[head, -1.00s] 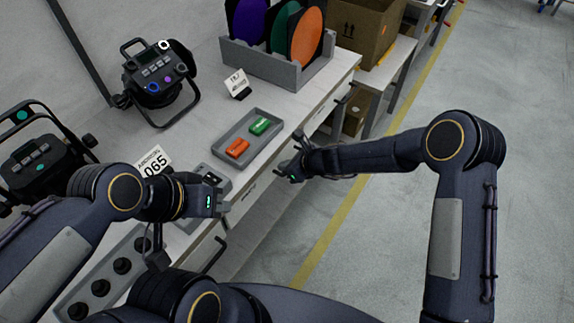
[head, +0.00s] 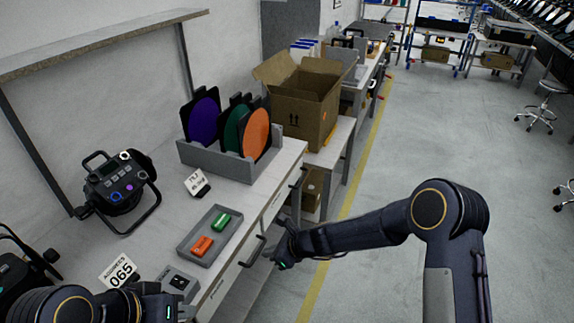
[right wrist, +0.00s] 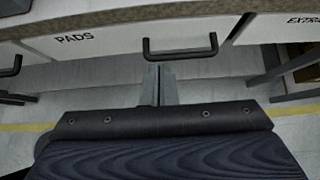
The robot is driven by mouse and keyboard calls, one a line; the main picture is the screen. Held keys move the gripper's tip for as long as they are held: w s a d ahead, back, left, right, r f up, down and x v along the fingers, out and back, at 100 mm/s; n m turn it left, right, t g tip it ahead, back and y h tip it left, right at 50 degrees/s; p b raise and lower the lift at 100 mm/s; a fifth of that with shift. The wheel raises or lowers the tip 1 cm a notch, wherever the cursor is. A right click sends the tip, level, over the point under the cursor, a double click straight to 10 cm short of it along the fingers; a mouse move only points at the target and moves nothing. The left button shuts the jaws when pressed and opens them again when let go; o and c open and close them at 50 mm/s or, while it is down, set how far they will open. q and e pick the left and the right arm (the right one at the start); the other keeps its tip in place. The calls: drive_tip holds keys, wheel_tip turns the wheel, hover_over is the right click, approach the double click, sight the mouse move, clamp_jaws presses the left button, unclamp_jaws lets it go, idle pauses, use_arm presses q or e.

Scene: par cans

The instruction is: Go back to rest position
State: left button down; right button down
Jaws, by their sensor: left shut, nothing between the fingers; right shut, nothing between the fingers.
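My right gripper (head: 283,262) is beside the bench front, near a drawer handle, over the floor. In the right wrist view its fingers (right wrist: 159,84) are shut together and empty, below the handle (right wrist: 180,50) of the drawer marked "PADS". My left gripper (head: 176,307) is at the bottom of the head view, low by the bench's front edge, close to a small grey box (head: 177,280). It holds nothing; its fingertips are hard to make out. The left arm is mostly cut off by the frame.
A grey tray (head: 190,248) holds a green piece (head: 220,222) and an orange piece (head: 202,246). A par can (head: 118,188), a rack (head: 215,160) of coloured filters and a cardboard box (head: 300,108) stand behind. The floor (head: 440,140) to the right is clear.

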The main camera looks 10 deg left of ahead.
drive_tip(key=s+d+r+n+t, duration=0.1)
drive_tip(key=s+d+r+n, duration=0.3)
drive_tip(key=d+r, duration=0.5)
drive_tip(key=s+d+r+n, duration=0.2)
drive_tip(key=d+r+n, duration=0.4)
drive_tip(key=r, duration=0.5)
drive_tip(key=s+d+r+n+h, duration=0.1)
drive_tip(key=s+d+n+h, duration=0.1)
drive_tip(key=s+d+n, duration=0.3)
drive_tip(key=s+d+r+n+t+h, duration=0.1)
drive_tip(key=s+d+n+h, duration=0.2)
drive_tip(key=s+d, duration=0.8)
drive_tip(key=s+n, duration=0.2)
drive_tip(key=s, duration=0.4)
drive_tip(key=shift+s+d+t, duration=0.15)
drive_tip(key=shift+s+t, duration=0.15)
